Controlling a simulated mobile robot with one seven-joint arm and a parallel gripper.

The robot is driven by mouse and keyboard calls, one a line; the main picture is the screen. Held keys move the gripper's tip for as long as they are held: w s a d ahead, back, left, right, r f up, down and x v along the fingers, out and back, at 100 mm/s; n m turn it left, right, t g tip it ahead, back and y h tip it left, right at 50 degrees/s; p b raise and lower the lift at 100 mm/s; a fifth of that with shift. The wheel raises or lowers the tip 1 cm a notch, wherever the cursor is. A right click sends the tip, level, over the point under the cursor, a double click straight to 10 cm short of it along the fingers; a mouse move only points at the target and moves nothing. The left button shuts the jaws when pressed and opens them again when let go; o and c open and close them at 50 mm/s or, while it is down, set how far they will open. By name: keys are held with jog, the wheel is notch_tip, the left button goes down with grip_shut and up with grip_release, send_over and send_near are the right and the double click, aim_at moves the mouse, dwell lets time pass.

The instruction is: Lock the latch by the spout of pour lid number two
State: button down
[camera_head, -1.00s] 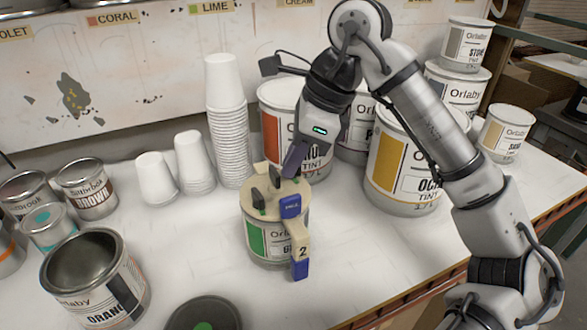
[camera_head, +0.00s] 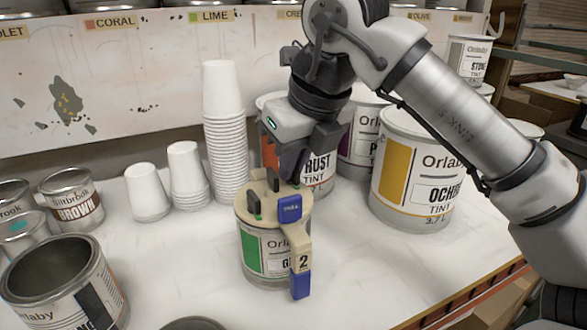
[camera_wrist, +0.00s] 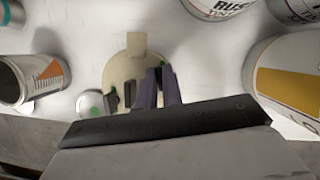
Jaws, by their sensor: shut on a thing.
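Pour lid number two (camera_head: 268,207) is tan and sits on a can with a green label (camera_head: 253,247). Its arm, marked "2" (camera_head: 302,262), has a blue PULL tab (camera_head: 290,208) and a blue lower end. Upright black latches stand on the lid, one at the left (camera_head: 254,203) and one farther back. The wrist view shows the lid (camera_wrist: 119,72) with a tan tab (camera_wrist: 137,42) at its far edge and green dots. My gripper (camera_head: 290,165) is over the lid's back right, its purple fingers (camera_wrist: 160,80) closed around a dark latch (camera_wrist: 157,72), mostly hidden between them.
A RUST can (camera_head: 318,168) stands just behind the lid, and a large OCHRE can (camera_head: 420,165) at right. Stacked white cups (camera_head: 226,130) are at back left. An open can (camera_head: 65,285) is front left. The white counter is clear right of the lidded can.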

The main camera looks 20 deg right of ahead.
jog(key=shift+m, duration=0.6)
jog(key=c, duration=1.5)
grip_release()
jog(key=shift+c, duration=0.2)
jog(key=a+p+v, duration=0.1)
jog(key=p+v, duration=0.7)
jog(key=v, duration=0.5)
jog(key=shift+s+d+r+p, duration=0.2)
jog(key=shift+d+r+p, duration=0.1)
jog(key=shift+r+p, duration=0.1)
